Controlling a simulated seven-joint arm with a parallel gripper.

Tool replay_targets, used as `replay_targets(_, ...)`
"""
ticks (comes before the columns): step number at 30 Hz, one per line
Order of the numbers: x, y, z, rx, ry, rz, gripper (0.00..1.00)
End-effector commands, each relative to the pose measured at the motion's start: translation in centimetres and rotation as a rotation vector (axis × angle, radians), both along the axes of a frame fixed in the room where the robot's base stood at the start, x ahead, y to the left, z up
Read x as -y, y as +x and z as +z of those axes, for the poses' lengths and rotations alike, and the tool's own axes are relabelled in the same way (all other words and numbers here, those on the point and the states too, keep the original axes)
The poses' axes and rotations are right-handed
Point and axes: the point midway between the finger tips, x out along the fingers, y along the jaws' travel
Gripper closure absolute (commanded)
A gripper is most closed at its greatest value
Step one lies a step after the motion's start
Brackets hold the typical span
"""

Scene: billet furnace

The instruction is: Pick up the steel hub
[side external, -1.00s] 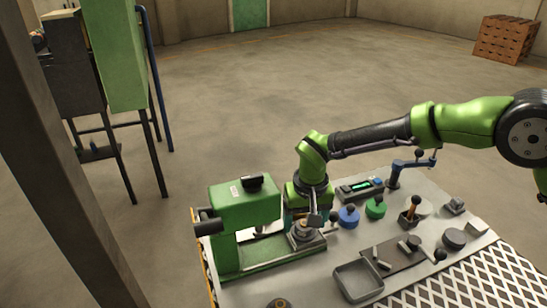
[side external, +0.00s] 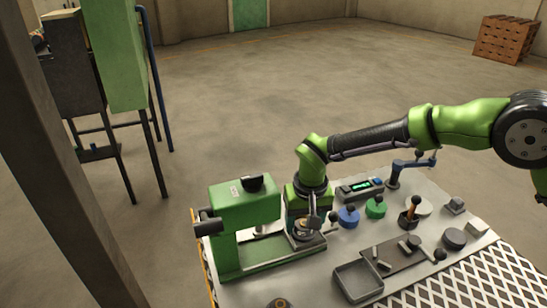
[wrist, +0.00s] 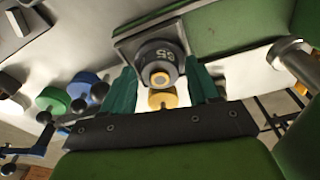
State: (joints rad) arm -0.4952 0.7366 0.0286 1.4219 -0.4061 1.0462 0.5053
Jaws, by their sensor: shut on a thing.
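The steel hub (wrist: 153,55) is a dark grey round piece marked "65" with a pale ring in its middle. In the wrist view it sits at a square grey block (wrist: 122,45). My gripper (wrist: 162,74) has its two teal fingers on either side of the hub, shut on it. A yellow round part (wrist: 162,99) shows between the fingers, nearer the palm. In the side external view my gripper (side external: 304,222) points down at the block beside the green press (side external: 243,210); the hub is small and partly hidden there.
The green press stands close on the left of my gripper. A blue knobbed piece (side external: 348,216) and a green one (side external: 375,207) stand to the right. An empty grey tray (side external: 358,281) lies in front. Several small tools and parts crowd the right of the table.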

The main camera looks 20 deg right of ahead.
Motion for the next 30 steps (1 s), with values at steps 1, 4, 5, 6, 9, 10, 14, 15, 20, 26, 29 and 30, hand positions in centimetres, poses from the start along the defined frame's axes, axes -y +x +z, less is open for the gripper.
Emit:
replay_targets(1,0.0,0.1,0.4,0.004,0.001,0.0,0.88)
replay_targets(4,0.0,0.1,1.1,0.005,0.002,0.001,0.88)
replay_targets(5,0.0,0.1,1.4,0.005,0.002,0.001,0.88)
replay_targets(6,0.0,0.1,1.8,0.005,0.002,0.0,0.88)
replay_targets(9,-0.1,0.1,3.4,0.007,0.003,0.0,0.88)
replay_targets(10,-0.1,0.1,3.9,0.006,0.003,0.0,0.88)
replay_targets(14,1.2,-2.2,3.8,0.001,0.0,0.001,0.88)
replay_targets(15,1.6,-3.0,3.9,0.001,0.0,0.001,0.88)
replay_targets(20,3.5,-6.6,4.3,0.002,0.0,0.002,0.88)
replay_targets(26,5.6,-10.6,4.7,0.002,0.001,0.001,0.88)
replay_targets(29,6.3,-12.1,4.8,0.003,0.001,0.0,0.88)
replay_targets(30,6.6,-12.6,4.8,0.002,0.002,0.0,0.88)
